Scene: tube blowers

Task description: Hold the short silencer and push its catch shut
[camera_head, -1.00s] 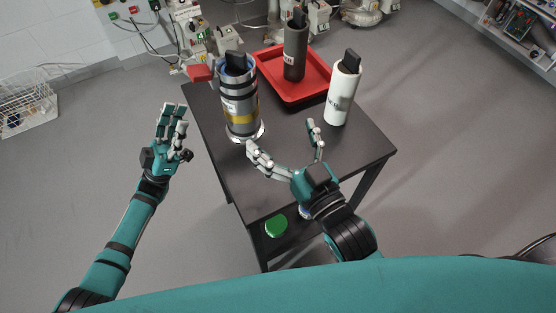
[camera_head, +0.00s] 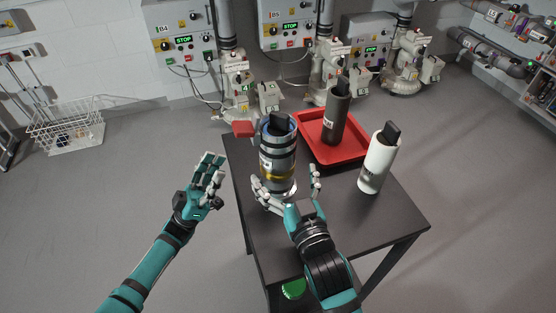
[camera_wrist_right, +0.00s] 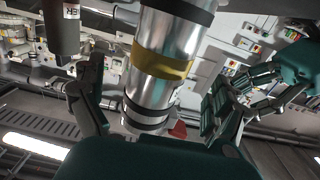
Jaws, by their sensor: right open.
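A silver cylinder (camera_head: 279,158) with black bands and a yellow band stands upright near the table's left edge, a dark block on its top. I take it for the short silencer. A red piece (camera_head: 243,128) sticks out beside its top; I cannot tell whether this is its catch. My right gripper (camera_head: 288,187) is open at the cylinder's lower part, fingers on the left and thumb on the right. In the right wrist view the cylinder (camera_wrist_right: 168,50) stands between the spread fingers, contact unclear. My left gripper (camera_head: 208,177) is open and empty, left of the table.
A red tray (camera_head: 352,150) holds a dark grey cylinder (camera_head: 336,115). A white cylinder (camera_head: 378,165) stands on the dark table (camera_head: 385,225) at right. Wall machines stand behind. A wire basket (camera_head: 65,125) is far left. The table's front right is clear.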

